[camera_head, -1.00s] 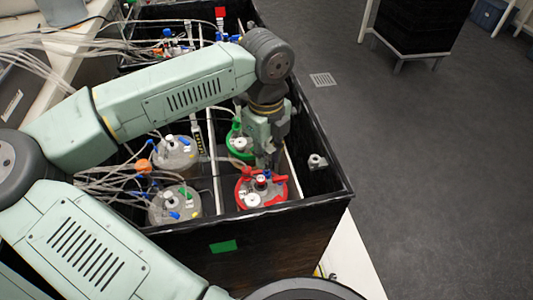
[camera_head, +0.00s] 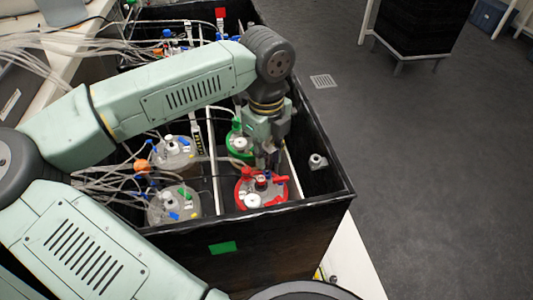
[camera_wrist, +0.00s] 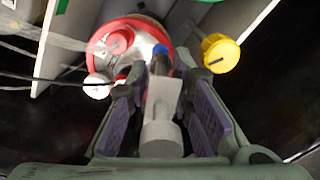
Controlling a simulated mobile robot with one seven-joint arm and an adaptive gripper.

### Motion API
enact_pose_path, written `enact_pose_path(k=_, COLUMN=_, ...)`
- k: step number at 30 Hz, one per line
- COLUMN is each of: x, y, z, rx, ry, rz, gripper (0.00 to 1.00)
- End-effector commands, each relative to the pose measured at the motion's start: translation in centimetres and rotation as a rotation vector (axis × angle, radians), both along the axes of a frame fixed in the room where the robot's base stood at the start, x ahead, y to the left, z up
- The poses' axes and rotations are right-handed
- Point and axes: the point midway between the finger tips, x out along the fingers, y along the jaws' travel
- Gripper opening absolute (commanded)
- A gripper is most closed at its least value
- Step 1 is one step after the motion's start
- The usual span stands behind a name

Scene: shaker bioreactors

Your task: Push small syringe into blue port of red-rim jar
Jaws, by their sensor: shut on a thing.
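The red-rim jar (camera_head: 243,198) stands in the front right part of the black box, with a white cap and red fittings on its lid. It also shows in the wrist view (camera_wrist: 102,50). My gripper (camera_head: 267,163) points down just over this jar. In the wrist view my gripper (camera_wrist: 162,88) is shut on the small syringe (camera_wrist: 161,134), a pale grey body between the two fingers. The blue port (camera_wrist: 160,49) shows at the far end of the syringe, close to its tip. The tip is dark and small, so I cannot tell whether it is in the port.
A green-rim jar (camera_head: 240,145) stands behind the red-rim jar. Two grey-lidded jars with tubes are to the left (camera_head: 172,152). The black box wall (camera_head: 318,197) is close on the right. A yellow round cap (camera_wrist: 221,53) shows in the wrist view.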

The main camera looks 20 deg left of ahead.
Motion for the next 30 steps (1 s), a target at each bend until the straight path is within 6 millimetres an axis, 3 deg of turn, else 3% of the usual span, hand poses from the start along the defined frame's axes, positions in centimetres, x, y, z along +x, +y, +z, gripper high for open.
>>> enact_pose_path(k=30, x=0.00, y=0.00, z=-0.96, rx=0.000, ry=0.000, rz=0.000, gripper=0.00)
